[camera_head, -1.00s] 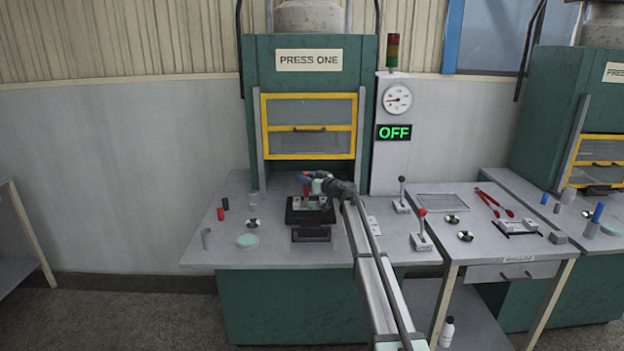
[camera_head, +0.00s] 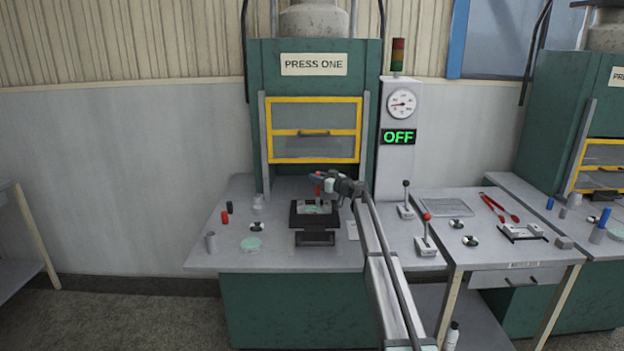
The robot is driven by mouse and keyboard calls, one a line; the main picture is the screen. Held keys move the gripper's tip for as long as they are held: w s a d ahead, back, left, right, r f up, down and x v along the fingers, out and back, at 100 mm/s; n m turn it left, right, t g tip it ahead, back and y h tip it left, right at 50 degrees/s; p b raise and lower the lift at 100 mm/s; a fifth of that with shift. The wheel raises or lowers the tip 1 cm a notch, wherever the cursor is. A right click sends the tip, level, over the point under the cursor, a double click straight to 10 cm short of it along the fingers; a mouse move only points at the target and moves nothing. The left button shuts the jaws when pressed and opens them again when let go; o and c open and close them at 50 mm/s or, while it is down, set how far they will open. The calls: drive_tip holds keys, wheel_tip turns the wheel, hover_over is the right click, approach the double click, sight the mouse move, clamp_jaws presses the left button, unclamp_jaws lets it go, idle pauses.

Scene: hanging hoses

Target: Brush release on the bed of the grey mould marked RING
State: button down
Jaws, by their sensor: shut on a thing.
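My gripper (camera_head: 321,181) is over the front of Press One, shut on a small brush with a red handle (camera_head: 319,189). The brush points down, and its tip is too small to make out. Below it a grey mould (camera_head: 302,208) lies on a black plate in front of the press. A pale green patch shows on the mould's bed. Any RING marking is too small to read. I cannot tell whether the brush touches the bed.
A pale green round dish (camera_head: 251,244) and small cylinders stand at the left. Two levers (camera_head: 426,236) stand at the right. A side table (camera_head: 480,251) holds red tongs (camera_head: 492,204).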

drive_tip(key=shift+d, duration=0.5)
drive_tip(key=shift+a, duration=2.55)
drive_tip(key=shift+d, duration=2.4)
drive_tip(key=a+r, duration=0.4)
drive_tip(key=r, duration=0.4)
drive_tip(key=shift+a, duration=0.3)
